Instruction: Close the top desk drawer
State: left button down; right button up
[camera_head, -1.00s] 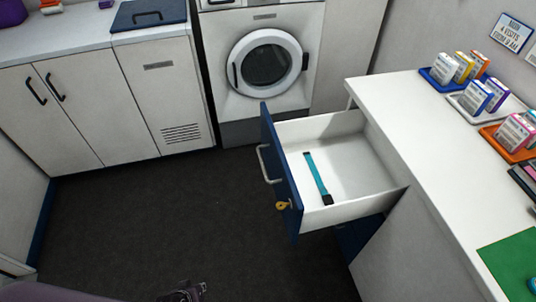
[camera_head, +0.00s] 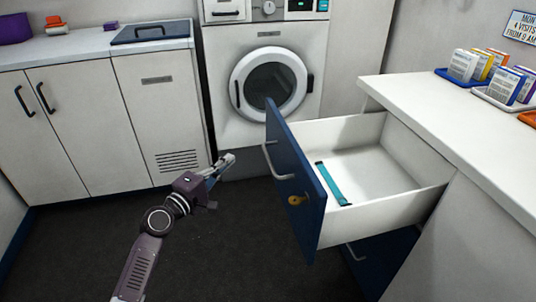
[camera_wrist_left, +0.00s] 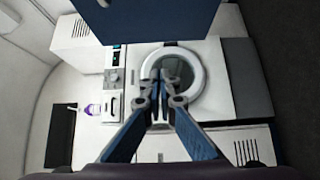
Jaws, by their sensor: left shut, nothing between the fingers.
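The top desk drawer (camera_head: 385,175) stands far open at the right in the head view. Its dark blue front (camera_head: 300,165) has a pale bar handle (camera_head: 275,163) and a yellow key-like piece (camera_head: 297,200). A teal strip (camera_head: 333,183) lies inside. My left gripper (camera_head: 227,161) is shut and empty, left of the drawer front and apart from it. In the left wrist view its fingertips (camera_wrist_left: 161,80) are together, and a blue panel, seemingly the drawer front (camera_wrist_left: 160,18), fills the top. My right gripper is out of view.
The white desk (camera_head: 460,100) carries trays of small boxes (camera_head: 465,66). A blue lower drawer front (camera_head: 378,258) shows below. A washing machine (camera_head: 268,85) and white cabinets (camera_head: 90,125) stand behind. The dark floor (camera_head: 235,250) before the drawer is clear.

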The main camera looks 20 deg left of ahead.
pick_arm(q)
jog(key=w+d, duration=0.5)
jog(key=w, duration=0.7)
jog(key=shift+b, duration=0.3)
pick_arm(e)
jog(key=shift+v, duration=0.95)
pick_arm(q)
jog(key=shift+d+r, duration=0.1)
jog(key=shift+d, duration=0.05)
